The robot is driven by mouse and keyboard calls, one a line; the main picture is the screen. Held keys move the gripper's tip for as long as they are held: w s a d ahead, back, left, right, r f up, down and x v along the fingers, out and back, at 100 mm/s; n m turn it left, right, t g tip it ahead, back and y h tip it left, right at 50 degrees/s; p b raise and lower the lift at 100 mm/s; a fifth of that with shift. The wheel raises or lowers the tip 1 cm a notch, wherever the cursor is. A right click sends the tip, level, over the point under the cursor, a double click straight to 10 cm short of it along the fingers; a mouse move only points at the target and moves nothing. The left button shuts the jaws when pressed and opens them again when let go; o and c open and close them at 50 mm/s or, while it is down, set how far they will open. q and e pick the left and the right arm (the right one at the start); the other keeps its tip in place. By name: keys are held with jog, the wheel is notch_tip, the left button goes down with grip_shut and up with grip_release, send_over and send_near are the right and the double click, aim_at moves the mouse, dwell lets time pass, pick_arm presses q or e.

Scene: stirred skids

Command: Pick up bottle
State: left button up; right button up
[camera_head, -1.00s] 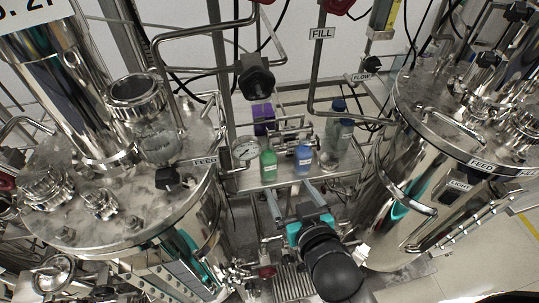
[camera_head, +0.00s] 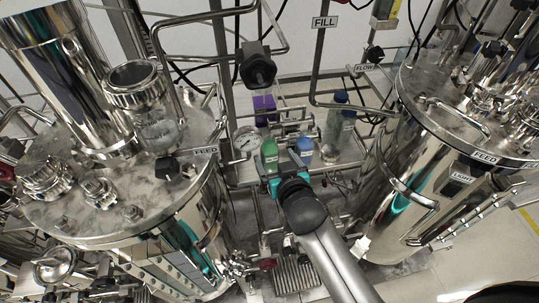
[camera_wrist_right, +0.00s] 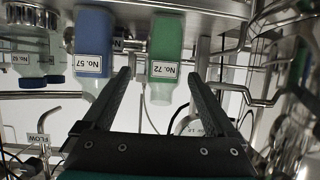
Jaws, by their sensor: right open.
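Several bottles stand on a metal shelf between two steel tanks. A green bottle (camera_head: 269,151) and a blue bottle (camera_head: 304,150) stand side by side at its front. In the right wrist view, the green bottle (camera_wrist_right: 167,42) is labelled No. 72 and the blue bottle (camera_wrist_right: 94,42) No. 57; both appear upside down. My right gripper (camera_head: 286,164) is at the shelf front by these two bottles. In the wrist view its open fingers (camera_wrist_right: 160,76) lie on either side of the green bottle's line; whether they reach around it is unclear. My left gripper is out of view.
A purple container (camera_head: 264,108) and a grey-blue bottle (camera_head: 337,120) stand farther back on the shelf. A pressure gauge (camera_head: 246,140) is close left of the green bottle. The left tank (camera_head: 110,190) and right tank (camera_head: 405,165) flank the narrow gap.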

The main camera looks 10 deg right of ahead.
aim_at(272, 156)
jog(key=shift+a+x, duration=0.15)
jog(key=shift+x, duration=0.9)
jog(key=shift+a+x, duration=0.15)
jog(key=shift+x, duration=0.85)
jog(key=shift+c, duration=0.2)
jog(key=shift+r, duration=0.1)
grip_shut()
